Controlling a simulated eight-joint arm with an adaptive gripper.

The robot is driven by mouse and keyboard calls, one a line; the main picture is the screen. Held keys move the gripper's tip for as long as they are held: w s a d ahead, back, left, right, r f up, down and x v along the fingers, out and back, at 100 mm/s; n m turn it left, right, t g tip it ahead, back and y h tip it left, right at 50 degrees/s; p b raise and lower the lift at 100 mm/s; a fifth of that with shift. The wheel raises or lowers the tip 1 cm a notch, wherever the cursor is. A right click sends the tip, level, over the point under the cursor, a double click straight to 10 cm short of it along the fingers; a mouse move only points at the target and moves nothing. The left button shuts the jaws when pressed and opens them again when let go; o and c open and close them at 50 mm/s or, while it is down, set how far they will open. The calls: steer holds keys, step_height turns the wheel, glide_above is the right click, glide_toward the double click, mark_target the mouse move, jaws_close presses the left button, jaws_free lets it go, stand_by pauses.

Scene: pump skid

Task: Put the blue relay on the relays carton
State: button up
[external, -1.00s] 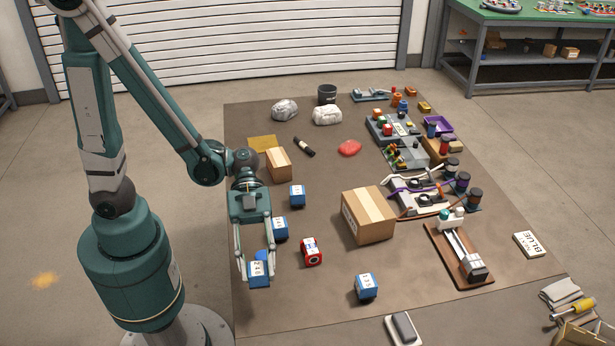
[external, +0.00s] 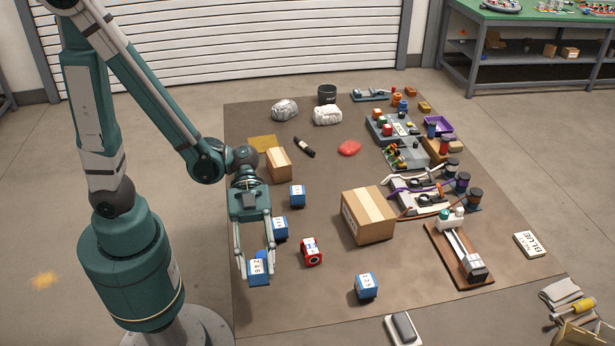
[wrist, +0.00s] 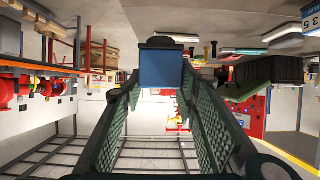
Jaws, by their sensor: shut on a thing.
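My gripper (external: 256,272) is shut on a blue relay (external: 260,266) with a white number label, at the left part of the brown mat. In the wrist view the blue relay (wrist: 163,69) sits between the far ends of the fingers. I cannot tell whether it touches the mat. A large closed carton (external: 368,215) stands right of the gripper, with an unreadable side label. A smaller carton (external: 279,164) stands behind.
A red relay (external: 311,252) stands between my gripper and the large carton. Machine parts and a wooden-based fixture (external: 460,256) fill the mat's right side. The mat's front left is clear.

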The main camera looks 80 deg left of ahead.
steer(key=w+a+r+n+t+p, duration=0.1)
steer(key=w+a+r+p, duration=0.3)
steer(key=w, duration=0.6)
steer(key=w+a+r+n+t, duration=0.15)
steer(key=w+a, duration=0.35)
steer(key=w, duration=0.5)
step_height(320, 180, up, 4)
steer(key=n+t+y+p, duration=0.1)
steer(key=n+t+p, duration=0.1)
steer(key=t+p, duration=0.1)
glide_above(369, 204)
steer(key=shift+s+g, duration=0.1)
steer(key=shift+g, duration=0.15)
steer(key=shift+f, duration=0.15)
steer(key=shift+f+b, duration=0.4)
steer(key=shift+f, duration=2.65)
steer(key=shift+f, duration=0.1)
steer(key=shift+f+b, duration=0.35)
steer(key=shift+f, duration=1.4)
steer(key=shift+f, duration=0.2)
